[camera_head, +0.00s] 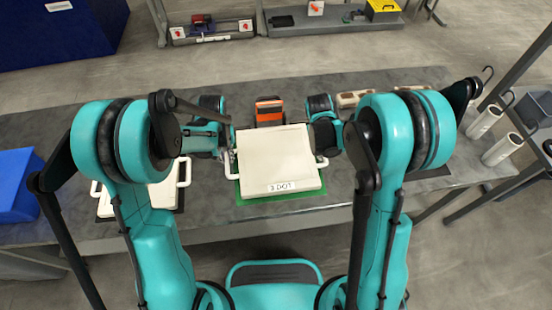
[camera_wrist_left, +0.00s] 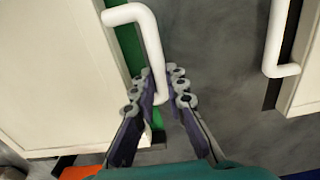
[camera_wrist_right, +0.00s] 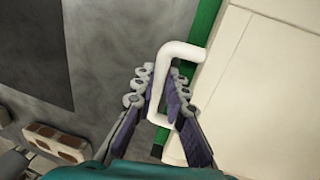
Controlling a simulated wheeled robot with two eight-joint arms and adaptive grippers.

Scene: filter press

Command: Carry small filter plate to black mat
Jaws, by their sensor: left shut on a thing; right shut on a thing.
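A white filter plate (camera_head: 280,153) labelled "3 DOT" is at the middle of the table, over a green mat (camera_head: 285,200). I cannot tell whether it touches the mat. My left gripper (camera_wrist_left: 158,88) is shut on the plate's left white handle (camera_wrist_left: 135,14). My right gripper (camera_wrist_right: 160,88) is shut on its right white handle (camera_wrist_right: 177,50). A second white plate (camera_head: 150,197) lies at the left on a black mat (camera_head: 105,207), partly hidden by my left arm. A dark mat (camera_wrist_right: 30,45) lies bare beyond the right handle, mostly hidden by my right arm in the head view.
An orange and black device (camera_head: 269,111) stands behind the plate. Tan blocks with holes (camera_head: 352,98) lie at the back right of the table. A blue bin (camera_head: 15,185) is at the far left. White cylinders (camera_head: 484,122) stand beyond the table's right end.

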